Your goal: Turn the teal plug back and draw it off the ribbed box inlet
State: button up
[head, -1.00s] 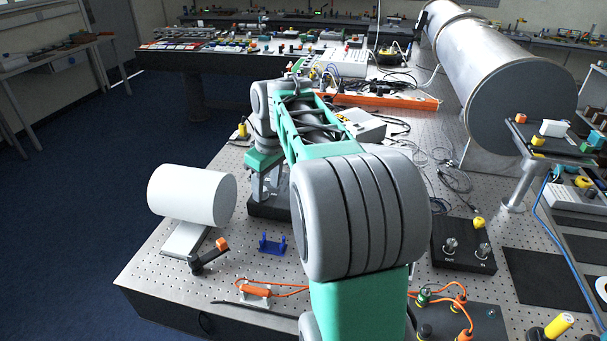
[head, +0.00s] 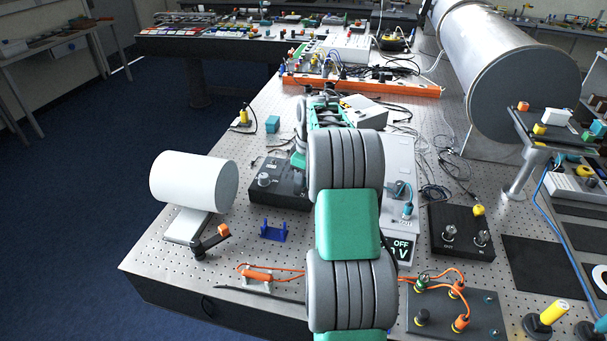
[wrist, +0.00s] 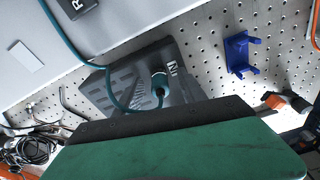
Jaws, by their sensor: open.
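In the wrist view the teal plug (wrist: 160,87) sits on a dark ribbed box (wrist: 130,75) at its inlet, near the lettering on the box edge. A teal cable loops from the plug and runs up to the left. The box is also in the head view (head: 285,195), left of my arm, which covers its right part; I cannot make out the plug there.
A blue bracket (head: 273,231) stands in front of the box. A white cylinder (head: 193,182) is at left, with an orange-ended bar (head: 222,231) before it. A pale panel with another teal plug (head: 408,210) is right of my arm; a black two-connector box (head: 460,232) is beyond.

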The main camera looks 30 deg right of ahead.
grip_shut()
dwell(0.9)
